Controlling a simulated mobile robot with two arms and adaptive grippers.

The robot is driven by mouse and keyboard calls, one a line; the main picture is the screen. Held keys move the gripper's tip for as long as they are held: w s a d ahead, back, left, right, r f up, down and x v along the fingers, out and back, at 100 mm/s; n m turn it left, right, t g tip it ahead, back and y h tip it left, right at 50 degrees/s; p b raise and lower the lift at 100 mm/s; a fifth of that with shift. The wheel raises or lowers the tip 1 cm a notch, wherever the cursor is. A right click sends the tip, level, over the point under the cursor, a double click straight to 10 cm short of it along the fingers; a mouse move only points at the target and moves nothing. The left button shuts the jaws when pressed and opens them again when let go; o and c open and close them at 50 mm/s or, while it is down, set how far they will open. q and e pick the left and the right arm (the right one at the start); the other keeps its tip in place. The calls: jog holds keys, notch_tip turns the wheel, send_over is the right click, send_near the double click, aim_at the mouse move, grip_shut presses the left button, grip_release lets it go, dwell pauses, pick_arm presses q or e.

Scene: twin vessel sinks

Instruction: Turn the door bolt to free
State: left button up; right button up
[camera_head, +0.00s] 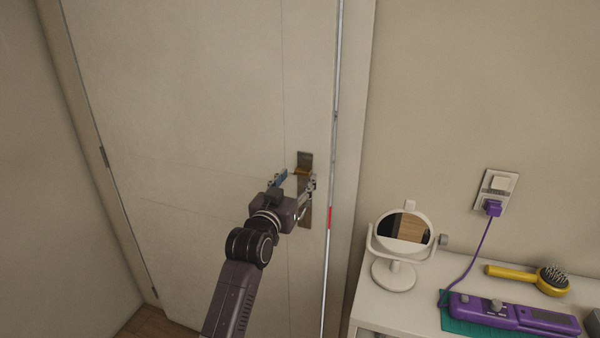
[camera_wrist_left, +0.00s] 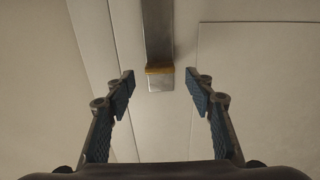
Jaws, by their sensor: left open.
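The door (camera_head: 210,110) is pale and looks closed in its frame. A narrow metal plate (camera_head: 306,216) is fixed upright near its right edge, and a brass-coloured piece (camera_head: 302,171), seemingly the door bolt, crosses it near the top. In the left wrist view the plate (camera_wrist_left: 157,35) and the brass piece (camera_wrist_left: 159,70) lie beyond the fingertips, between the two finger lines. My left gripper (camera_head: 297,179) is open in front of the plate, its blue-padded fingers (camera_wrist_left: 162,88) apart with nothing between them. I cannot tell contact with the brass piece. My right gripper is out of view.
A red mark (camera_head: 330,218) shows on the door's edge strip. To the right, a white counter (camera_head: 405,322) holds a round mirror (camera_head: 398,250), a purple corded appliance (camera_head: 500,312) and a yellow hairbrush (camera_head: 530,278). The cord runs to a wall socket (camera_head: 496,190).

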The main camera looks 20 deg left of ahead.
aim_at(303, 171)
pick_arm(q)
jog(key=shift+w+d, duration=0.1)
jog(key=shift+w, duration=1.2)
jog(key=c, duration=1.2)
jog(key=shift+o, duration=0.2)
